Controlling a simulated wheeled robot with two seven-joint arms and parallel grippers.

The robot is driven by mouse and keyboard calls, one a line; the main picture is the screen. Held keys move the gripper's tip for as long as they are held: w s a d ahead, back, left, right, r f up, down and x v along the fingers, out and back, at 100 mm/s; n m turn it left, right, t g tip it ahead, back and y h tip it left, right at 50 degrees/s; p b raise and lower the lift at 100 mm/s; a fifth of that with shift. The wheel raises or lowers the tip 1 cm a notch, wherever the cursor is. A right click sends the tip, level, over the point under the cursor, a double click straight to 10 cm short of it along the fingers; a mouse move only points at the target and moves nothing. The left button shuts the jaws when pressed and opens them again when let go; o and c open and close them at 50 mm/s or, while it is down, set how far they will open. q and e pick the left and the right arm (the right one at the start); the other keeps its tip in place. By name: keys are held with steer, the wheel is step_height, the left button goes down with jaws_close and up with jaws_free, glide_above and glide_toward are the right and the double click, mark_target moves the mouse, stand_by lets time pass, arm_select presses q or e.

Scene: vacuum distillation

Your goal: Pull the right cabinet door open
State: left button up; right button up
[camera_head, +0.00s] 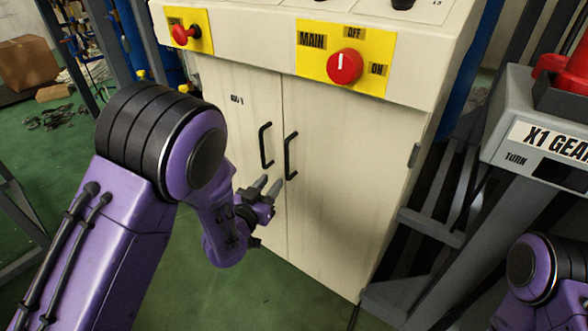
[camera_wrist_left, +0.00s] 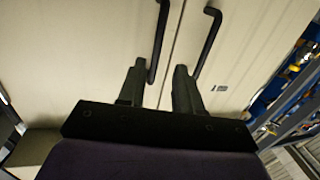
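The cream cabinet has two shut doors, each with a black bar handle beside the middle seam. The right door (camera_head: 345,170) carries the right handle (camera_head: 290,156); the left handle (camera_head: 265,146) is on the left door (camera_head: 243,115). My left gripper (camera_head: 268,187) is open and empty, just in front of and below the handles. Contact with either handle cannot be told. My right gripper is not in view.
A panel above the doors holds a red MAIN switch (camera_head: 344,66) and a red button (camera_head: 184,34). A grey machine labelled X1 GEAR (camera_head: 545,135) stands at the right. Green floor (camera_head: 255,290) is clear in front of the cabinet.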

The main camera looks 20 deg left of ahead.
mark_target(286, 160)
arm_select(q)
steer(key=w, duration=0.3)
steer(key=w+d, duration=0.1)
steer(key=w, duration=0.2)
steer(key=w+r+p, duration=0.1)
steer(key=w, duration=0.1)
steer(key=shift+w+d+r, duration=0.1)
steer(key=shift+w+d, duration=0.25)
steer(key=shift+w, duration=0.05)
steer(key=shift+w+r, duration=0.1)
steer(key=shift+w, duration=0.5)
jaws_close()
